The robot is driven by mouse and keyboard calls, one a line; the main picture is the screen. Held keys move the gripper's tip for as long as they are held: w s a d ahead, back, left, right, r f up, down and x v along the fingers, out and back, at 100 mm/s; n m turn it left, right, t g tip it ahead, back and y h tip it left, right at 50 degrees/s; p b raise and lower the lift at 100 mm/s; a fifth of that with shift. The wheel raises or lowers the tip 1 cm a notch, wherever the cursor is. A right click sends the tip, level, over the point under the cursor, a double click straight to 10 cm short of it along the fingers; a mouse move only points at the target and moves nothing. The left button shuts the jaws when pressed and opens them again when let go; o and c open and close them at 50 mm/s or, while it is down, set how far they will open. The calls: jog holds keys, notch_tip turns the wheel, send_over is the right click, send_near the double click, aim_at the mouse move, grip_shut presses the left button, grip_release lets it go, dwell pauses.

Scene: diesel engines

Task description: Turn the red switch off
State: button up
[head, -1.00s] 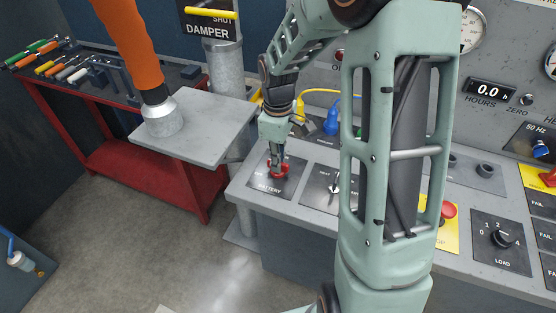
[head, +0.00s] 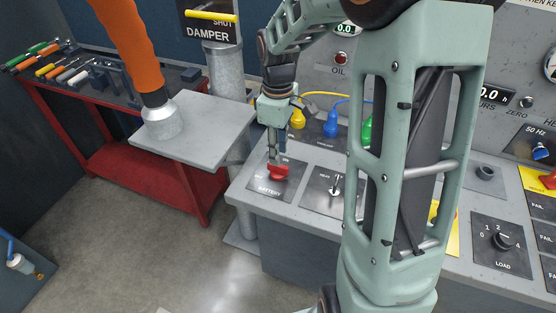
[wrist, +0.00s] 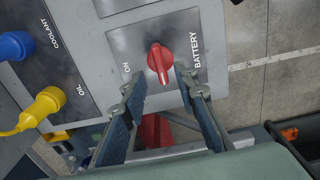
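The red switch (head: 278,173) is a rotary knob on the dark BATTERY plate (head: 263,190) at the console's front left corner. In the wrist view the red switch (wrist: 160,60) has its handle lying between the "ON" and "BATTERY" lettering, its narrow end toward my gripper. My gripper (wrist: 159,78) is open; its two fingertips stand apart on either side of the handle's near end, with gaps visible. In the head view my gripper (head: 274,156) points down at the switch and hides part of it. Whether a finger touches it cannot be told.
A key switch plate (head: 335,188) sits right of the battery plate. Yellow (head: 298,118) and blue (head: 331,123) plugs with cables stand behind. A grey metal plate (head: 205,125) and an orange hose (head: 128,40) are to the left. My arm covers the console's middle.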

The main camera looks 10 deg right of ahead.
notch_tip(320, 180, up, 7)
jog(key=shift+f, duration=0.1)
dwell(0.5)
